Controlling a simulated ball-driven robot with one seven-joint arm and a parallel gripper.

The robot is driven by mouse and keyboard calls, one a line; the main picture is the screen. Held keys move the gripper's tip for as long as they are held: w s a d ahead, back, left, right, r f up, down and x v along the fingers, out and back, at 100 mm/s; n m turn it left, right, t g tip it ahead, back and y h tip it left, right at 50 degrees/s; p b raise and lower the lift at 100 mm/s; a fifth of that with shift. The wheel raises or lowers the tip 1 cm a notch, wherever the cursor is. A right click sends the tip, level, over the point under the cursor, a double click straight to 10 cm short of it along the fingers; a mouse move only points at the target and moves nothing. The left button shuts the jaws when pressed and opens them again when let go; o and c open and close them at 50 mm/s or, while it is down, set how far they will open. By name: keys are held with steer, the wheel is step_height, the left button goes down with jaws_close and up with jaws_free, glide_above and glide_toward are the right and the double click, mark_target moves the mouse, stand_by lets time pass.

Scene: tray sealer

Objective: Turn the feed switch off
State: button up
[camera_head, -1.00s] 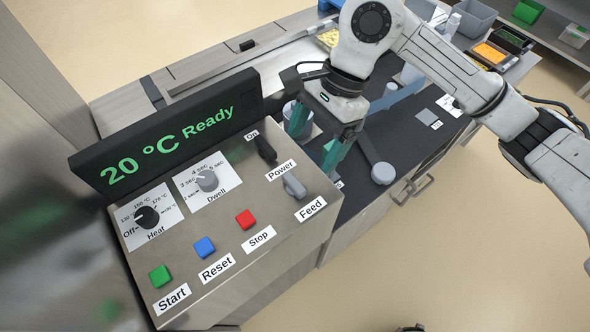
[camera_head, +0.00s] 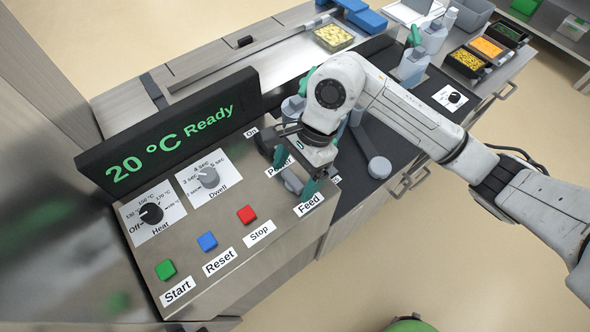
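The grey feed switch (camera_head: 291,181) is a small lever on the sloped steel panel (camera_head: 238,272), just above the "Feed" label (camera_head: 309,205). My gripper (camera_head: 294,174) is over the panel's right end, with its two teal fingers apart. One finger is near the "Power" label and the other is just right of the feed switch. The switch shows in the gap between the fingers; I cannot tell whether they touch it. The gripper partly covers the switch, so its position is hard to read.
Left on the panel are the heat knob (camera_head: 151,214), dwell knob (camera_head: 209,178), green start (camera_head: 165,270), blue reset (camera_head: 207,241) and red stop (camera_head: 246,214) buttons. The display (camera_head: 170,130) reads "20 °C Ready". Bottles (camera_head: 414,66) and food trays (camera_head: 467,62) stand at the back right.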

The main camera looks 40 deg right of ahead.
steer(key=c, duration=1)
